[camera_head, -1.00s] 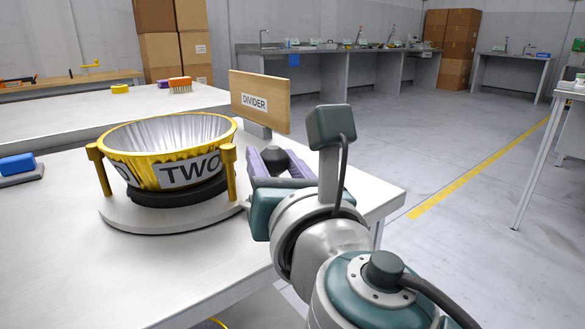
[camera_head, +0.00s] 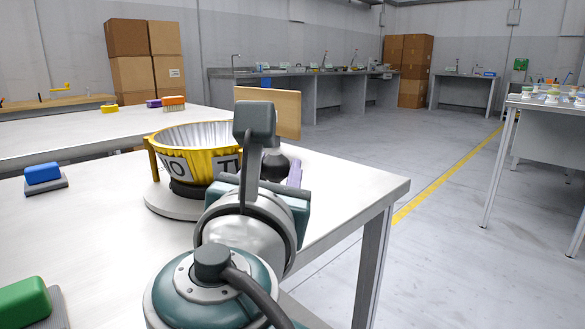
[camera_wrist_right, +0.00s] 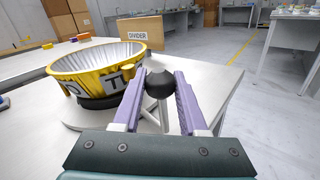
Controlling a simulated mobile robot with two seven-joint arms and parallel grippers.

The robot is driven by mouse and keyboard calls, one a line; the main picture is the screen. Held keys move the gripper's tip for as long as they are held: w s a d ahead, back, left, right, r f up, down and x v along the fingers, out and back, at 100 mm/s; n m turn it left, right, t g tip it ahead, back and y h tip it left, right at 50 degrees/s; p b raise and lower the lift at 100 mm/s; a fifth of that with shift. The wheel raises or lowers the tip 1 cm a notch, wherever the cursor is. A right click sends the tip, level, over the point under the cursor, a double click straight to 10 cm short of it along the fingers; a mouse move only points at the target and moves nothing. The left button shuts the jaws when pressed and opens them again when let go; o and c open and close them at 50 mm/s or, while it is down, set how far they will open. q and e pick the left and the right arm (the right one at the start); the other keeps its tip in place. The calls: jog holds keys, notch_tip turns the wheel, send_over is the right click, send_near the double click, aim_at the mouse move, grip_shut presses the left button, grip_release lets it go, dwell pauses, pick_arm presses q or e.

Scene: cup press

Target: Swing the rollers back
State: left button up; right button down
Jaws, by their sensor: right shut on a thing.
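A yellow bowl (camera_head: 206,146) with a silvery, ribbed inside and black lettering on a white label stands on a round pale base (camera_head: 168,205) with a dark ring under it. Yellow upright posts (camera_head: 152,158) stand at its side; I cannot tell whether these are the rollers. My right gripper (camera_wrist_right: 164,77) has purple fingers, one on each side of a round black knob (camera_wrist_right: 158,86) on a pale lever, just right of the bowl. The knob also shows in the head view (camera_head: 274,166), where my arm covers part of the bowl and gripper. My left gripper is out of view.
A wooden divider board (camera_head: 280,113) stands behind the bowl. A blue block (camera_head: 43,173) and a green block (camera_head: 24,302) rest on grey pads at the left of the table (camera_head: 100,240). The table's right edge is close to my arm, with open floor beyond.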

jog(key=shift+d, duration=0.1)
jog(key=shift+c, duration=2.3)
grip_release()
jog(key=shift+w, duration=0.1)
jog(key=shift+s+r, duration=0.1)
jog(key=shift+s, duration=0.3)
jog(key=s+p, duration=0.3)
jog(key=s, duration=0.6)
jog(key=shift+a, duration=0.4)
jog(key=shift+s, duration=0.1)
